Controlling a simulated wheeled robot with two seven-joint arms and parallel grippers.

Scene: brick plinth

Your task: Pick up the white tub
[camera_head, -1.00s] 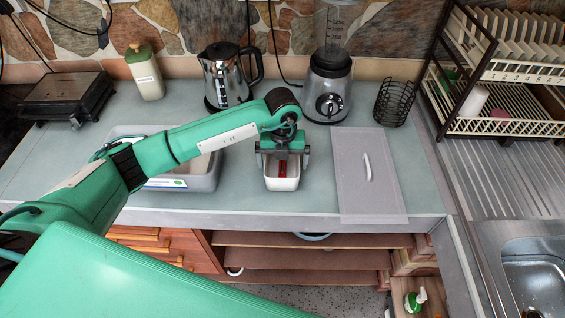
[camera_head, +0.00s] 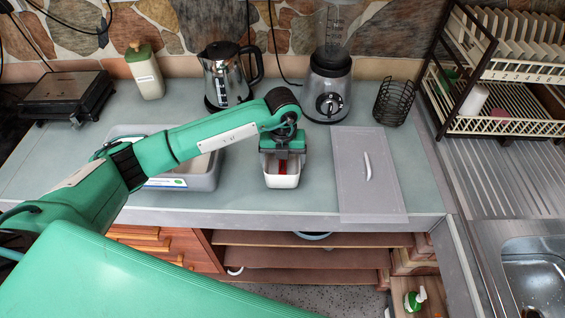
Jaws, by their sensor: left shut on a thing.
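The white tub (camera_head: 282,181) is a small open container on the grey-green counter, in the middle of the head view. Something red shows inside it. My left gripper (camera_head: 283,160) comes down over the tub from above and is shut on it. The gripper and wrist hide the tub's far part. Whether the tub's base touches the counter is hard to tell. My right gripper does not show.
A grey bin (camera_head: 205,178) stands left of the tub, partly under my left arm. A grey lid with a handle (camera_head: 352,195) lies close on the right. A kettle (camera_head: 222,80), a blender (camera_head: 328,85) and a black wire basket (camera_head: 393,103) stand behind. The counter's front edge (camera_head: 270,222) is near.

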